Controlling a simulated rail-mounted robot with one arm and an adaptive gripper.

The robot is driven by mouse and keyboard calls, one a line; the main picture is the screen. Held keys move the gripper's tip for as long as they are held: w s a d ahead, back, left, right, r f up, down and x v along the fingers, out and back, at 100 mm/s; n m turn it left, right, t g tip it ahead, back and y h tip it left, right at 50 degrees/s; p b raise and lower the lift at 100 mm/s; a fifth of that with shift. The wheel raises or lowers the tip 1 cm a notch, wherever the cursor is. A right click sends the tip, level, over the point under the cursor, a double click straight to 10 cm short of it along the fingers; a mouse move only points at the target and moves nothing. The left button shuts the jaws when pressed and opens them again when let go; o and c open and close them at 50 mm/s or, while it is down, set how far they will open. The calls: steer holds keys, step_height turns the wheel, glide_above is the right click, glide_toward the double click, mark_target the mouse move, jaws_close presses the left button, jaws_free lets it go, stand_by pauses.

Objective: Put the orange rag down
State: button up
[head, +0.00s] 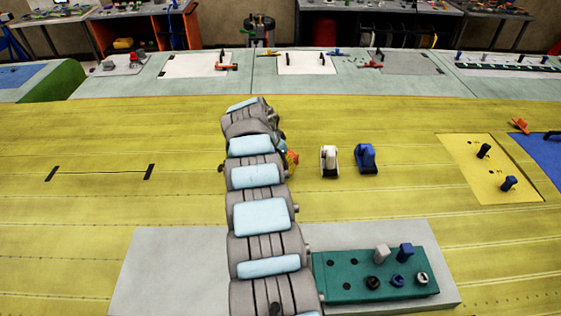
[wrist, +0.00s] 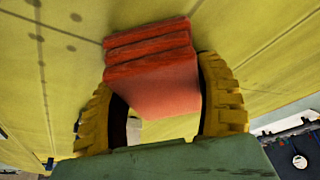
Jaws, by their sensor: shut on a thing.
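The orange rag (wrist: 152,75) is a folded, layered red-orange block in the wrist view. It sits between the two yellow ridged fingers of my gripper (wrist: 165,115), which is shut on it. Behind the rag is the yellow wing surface (wrist: 270,40); I cannot tell whether the rag touches it. In the head view my arm hides most of the gripper, and a small orange patch (head: 292,158) shows at the right of the arm's far end, over the yellow surface.
A white tool (head: 329,161) and a blue tool (head: 366,158) stand right of the arm's end. A green block with pegs (head: 340,290) lies on a grey mat (head: 165,270) nearer. A yellow plate (head: 470,160) is at right. The yellow surface left of the arm is mostly clear.

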steer(key=o, duration=1.1)
steer(key=shift+c, duration=0.2)
steer(key=shift+s+r, duration=0.1)
steer(key=shift+r, duration=0.7)
steer(key=shift+v, duration=5.3)
steer(key=shift+a, duration=0.15)
